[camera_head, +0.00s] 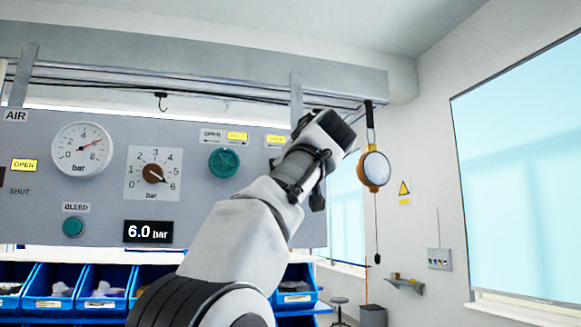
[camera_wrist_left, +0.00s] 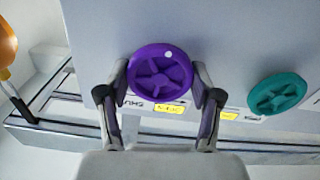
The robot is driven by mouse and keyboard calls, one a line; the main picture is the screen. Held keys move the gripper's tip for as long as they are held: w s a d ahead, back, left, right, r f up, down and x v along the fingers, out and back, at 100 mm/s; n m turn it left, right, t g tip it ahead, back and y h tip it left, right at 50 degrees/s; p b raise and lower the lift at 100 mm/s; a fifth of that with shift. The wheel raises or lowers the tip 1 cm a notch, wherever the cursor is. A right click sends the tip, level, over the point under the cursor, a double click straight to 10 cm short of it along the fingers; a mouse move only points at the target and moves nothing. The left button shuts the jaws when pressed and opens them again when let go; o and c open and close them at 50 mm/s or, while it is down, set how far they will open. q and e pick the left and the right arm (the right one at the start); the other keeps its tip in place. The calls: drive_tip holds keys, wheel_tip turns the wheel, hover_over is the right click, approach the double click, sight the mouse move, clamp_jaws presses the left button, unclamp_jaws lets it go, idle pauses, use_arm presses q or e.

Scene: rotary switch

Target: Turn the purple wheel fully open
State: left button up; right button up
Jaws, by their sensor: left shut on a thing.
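The purple wheel (camera_wrist_left: 160,72) is a round spoked handwheel with a white dot on its rim. It shows in the left wrist view, where the dot is at the upper right of the rim. My left gripper (camera_wrist_left: 158,80) has a finger on each side of the wheel and is shut on its rim. In the head view my left arm reaches up to the right part of the grey panel (camera_head: 100,160) and hides the purple wheel. My right gripper is in neither view.
A teal wheel (camera_head: 224,162) is left of my arm; it also shows in the wrist view (camera_wrist_left: 277,93). A gauge (camera_head: 82,149), a dial (camera_head: 153,174) and a 6.0 bar display (camera_head: 148,232) are further left.

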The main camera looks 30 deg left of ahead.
use_arm(q)
drive_tip(key=shift+n, duration=0.3)
drive_tip(key=o, duration=1)
drive_tip(key=shift+o, duration=0.7)
drive_tip(key=shift+a, duration=0.1)
drive_tip(key=v, duration=1.1)
drive_tip(key=shift+d, duration=0.35)
drive_tip(key=shift+s+d, duration=0.1)
drive_tip(key=shift+s, duration=0.15)
